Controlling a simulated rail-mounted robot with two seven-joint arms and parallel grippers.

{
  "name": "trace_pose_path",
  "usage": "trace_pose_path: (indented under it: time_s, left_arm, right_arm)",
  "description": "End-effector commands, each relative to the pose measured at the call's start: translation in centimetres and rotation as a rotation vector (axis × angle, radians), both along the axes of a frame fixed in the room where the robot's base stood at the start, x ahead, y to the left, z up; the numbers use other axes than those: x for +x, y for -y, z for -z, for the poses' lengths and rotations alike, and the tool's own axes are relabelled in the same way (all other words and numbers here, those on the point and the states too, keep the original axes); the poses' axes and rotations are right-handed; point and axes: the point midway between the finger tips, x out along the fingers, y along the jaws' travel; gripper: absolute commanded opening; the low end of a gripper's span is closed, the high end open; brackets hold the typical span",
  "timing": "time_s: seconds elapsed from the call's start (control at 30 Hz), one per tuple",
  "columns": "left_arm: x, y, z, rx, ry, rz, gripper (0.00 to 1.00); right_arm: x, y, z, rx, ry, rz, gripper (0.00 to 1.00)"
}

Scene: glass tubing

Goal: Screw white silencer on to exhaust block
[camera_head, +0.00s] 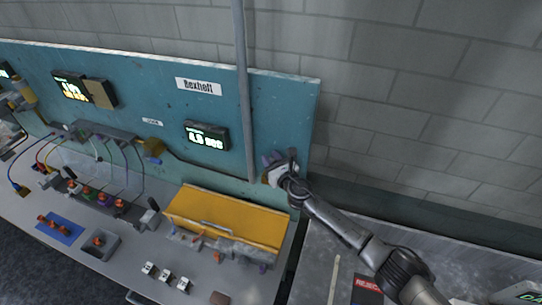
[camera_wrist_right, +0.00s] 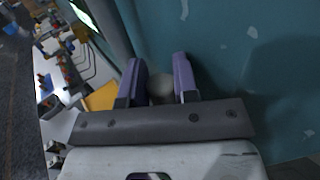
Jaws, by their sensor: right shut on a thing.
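My right gripper (camera_head: 276,160) is in front of the teal panel's right end, just right of the grey vertical pipe. The fingers point toward the teal panel. I cannot tell whether the silencer touches anything beyond the fingertips. I cannot single out the exhaust block for sure; a small brass-coloured block (camera_head: 153,146) is on the panel further left.
The grey pipe (camera_head: 244,90) runs down the panel close to my right gripper. A yellow bin (camera_head: 228,218) stands on the bench below. Fittings with coloured tubes (camera_head: 100,190) and a blue mat (camera_head: 60,229) are at left. A display (camera_head: 207,137) is on the panel.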

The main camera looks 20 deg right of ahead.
Motion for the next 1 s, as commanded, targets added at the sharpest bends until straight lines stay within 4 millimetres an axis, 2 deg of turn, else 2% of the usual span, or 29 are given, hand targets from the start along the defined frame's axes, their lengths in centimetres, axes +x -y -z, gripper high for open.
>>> trace_pose_path:
  time_s: [0.03,0.4,0.8,0.83,1.0]
  left_arm:
    - [0.0,0.0,-0.4,0.001,0.0,0.001,0.43]
    - [0.0,-0.3,-1.5,0.011,0.001,0.007,0.43]
    - [0.0,-0.4,-1.5,0.013,0.0,0.008,0.43]
    - [0.0,-0.4,-1.5,0.012,0.0,0.009,0.43]
    - [-0.1,-0.2,-1.5,0.008,-0.002,0.005,0.43]
  right_arm:
    - [-0.3,0.0,0.6,-0.001,-0.013,0.025,0.0]
    - [-0.2,0.0,1.0,-0.002,-0.015,0.324,0.0]
    - [-0.3,0.1,1.0,-0.003,-0.016,0.384,0.0]
    - [-0.3,0.1,1.0,-0.003,-0.016,0.384,0.3]
    - [-0.2,0.1,0.7,-0.002,-0.011,0.382,0.47]
